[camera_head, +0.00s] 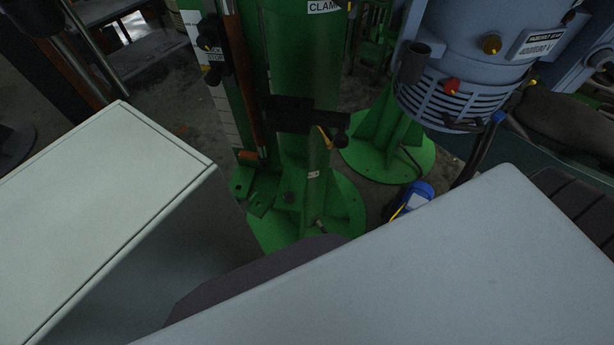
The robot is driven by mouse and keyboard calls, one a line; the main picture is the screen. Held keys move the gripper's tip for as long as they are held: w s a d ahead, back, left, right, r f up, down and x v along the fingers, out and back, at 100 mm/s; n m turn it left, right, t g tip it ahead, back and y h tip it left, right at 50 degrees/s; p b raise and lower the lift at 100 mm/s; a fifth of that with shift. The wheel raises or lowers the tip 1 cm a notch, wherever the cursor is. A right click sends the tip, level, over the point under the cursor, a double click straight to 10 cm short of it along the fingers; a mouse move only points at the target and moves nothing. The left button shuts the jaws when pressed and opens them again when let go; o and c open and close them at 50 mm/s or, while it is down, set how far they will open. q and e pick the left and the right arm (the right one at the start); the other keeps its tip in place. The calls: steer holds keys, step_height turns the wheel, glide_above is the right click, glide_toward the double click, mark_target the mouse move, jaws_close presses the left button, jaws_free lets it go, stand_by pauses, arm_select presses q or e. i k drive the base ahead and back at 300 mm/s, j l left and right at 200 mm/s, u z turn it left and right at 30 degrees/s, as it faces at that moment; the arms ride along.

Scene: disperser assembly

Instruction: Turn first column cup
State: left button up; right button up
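A green column (305,60) with a label reading "CLAM…" stands upright at the top middle, on a round green ribbed base. Its top is cut off by the picture edge. A black block (291,114) with a yellow lever crosses its front. A brown rod and a scale strip run along its left side. A dark open-topped cylinder (414,66) sits on the side of a blue-grey machine to the right. I cannot tell which part is the first column cup. Neither of my grippers shows.
The blue-grey machine (480,60) has a yellow knob and a red knob, above a second green base (388,158). A blue plug-like item (412,200) lies near the floor. Large pale panels (95,215) fill the lower left and lower right. Dark floor shows between.

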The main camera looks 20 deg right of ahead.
mark_target(328, 141)
steer(key=k+z, duration=0.2)
steer(key=z, duration=0.25)
steer(key=k+l+z, duration=0.15)
steer(key=z, duration=0.3)
steer(key=k+l+z, duration=0.15)
steer(key=z, duration=0.25)
steer(key=k+l, duration=0.05)
steer(key=k, duration=0.05)
